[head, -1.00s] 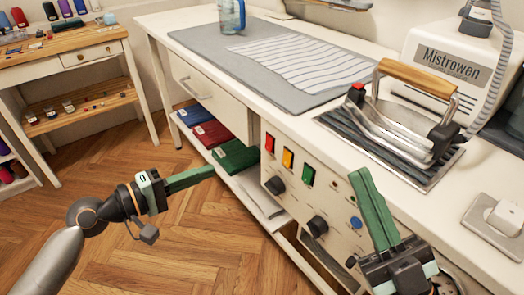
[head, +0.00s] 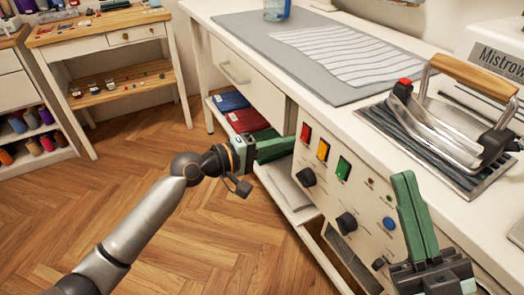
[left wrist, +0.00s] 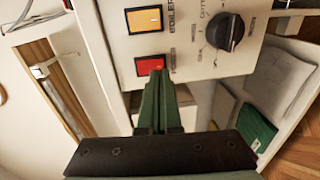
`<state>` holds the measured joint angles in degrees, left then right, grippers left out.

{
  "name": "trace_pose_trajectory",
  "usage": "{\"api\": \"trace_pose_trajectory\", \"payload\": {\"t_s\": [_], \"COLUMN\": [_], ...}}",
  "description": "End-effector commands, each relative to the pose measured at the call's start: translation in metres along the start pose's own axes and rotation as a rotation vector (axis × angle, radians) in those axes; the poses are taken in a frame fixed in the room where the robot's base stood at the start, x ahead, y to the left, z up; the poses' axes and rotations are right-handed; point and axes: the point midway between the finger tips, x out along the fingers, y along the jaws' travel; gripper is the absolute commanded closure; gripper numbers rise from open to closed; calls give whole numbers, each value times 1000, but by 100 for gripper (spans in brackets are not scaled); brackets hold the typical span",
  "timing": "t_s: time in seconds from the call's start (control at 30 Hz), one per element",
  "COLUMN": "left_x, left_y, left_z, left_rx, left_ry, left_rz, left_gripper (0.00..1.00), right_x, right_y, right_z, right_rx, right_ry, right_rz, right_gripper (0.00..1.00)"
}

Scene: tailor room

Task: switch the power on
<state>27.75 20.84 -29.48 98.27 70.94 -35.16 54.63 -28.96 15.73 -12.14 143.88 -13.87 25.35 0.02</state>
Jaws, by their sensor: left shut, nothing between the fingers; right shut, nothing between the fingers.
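The cream control panel (head: 363,222) is on the front of the ironing table. It carries a red switch (head: 305,133), a yellow switch (head: 323,150) and a green switch (head: 344,168) in a row, with black knobs (head: 346,222) below. My left gripper (head: 292,146) is shut and empty, its tip just left of the red switch. In the left wrist view, the shut fingers (left wrist: 160,76) point at the lower edge of the red switch (left wrist: 149,65); I cannot tell if they touch. The yellow switch (left wrist: 144,19) is above it. My right gripper (head: 405,182) is shut and empty in front of the panel's right part.
An iron (head: 455,115) with a wooden handle rests on its stand on the tabletop. Folded red and blue cloths (head: 245,120) lie on the shelf under the drawer (head: 235,70). A shelf unit with spools (head: 35,145) stands at left. The wooden floor (head: 170,250) is clear.

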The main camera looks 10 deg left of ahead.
Motion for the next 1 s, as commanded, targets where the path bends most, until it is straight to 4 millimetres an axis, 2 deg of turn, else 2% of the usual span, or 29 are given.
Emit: {"api": "trace_pose_trajectory", "payload": {"t_s": [0.1,0.23,0.6,0.8,0.83,1.0], "left_x": [15,21,23,29,27,27], "left_y": [-1,0,-1,-8,-2,-1], "left_z": [0,0,0,0,0,0], "left_rx": [1,1,1,0,1,1], "left_ry": [0,0,0,-1,-1,0], "left_rz": [1,0,0,47,44,41], "left_gripper": [100,100,100,100,100,100], "right_x": [-4,-4,-4,-19,-14,-13], "right_y": [-3,-4,-4,-11,-9,-9], "right_z": [5,6,5,19,16,14], "right_rx": [8,9,9,26,31,33], "right_ry": [-6,-5,-1,-3,-7,-7], "right_rz": [-4,-10,-10,-4,-5,-5], "right_gripper": [100,100,100,100,100,100]}}
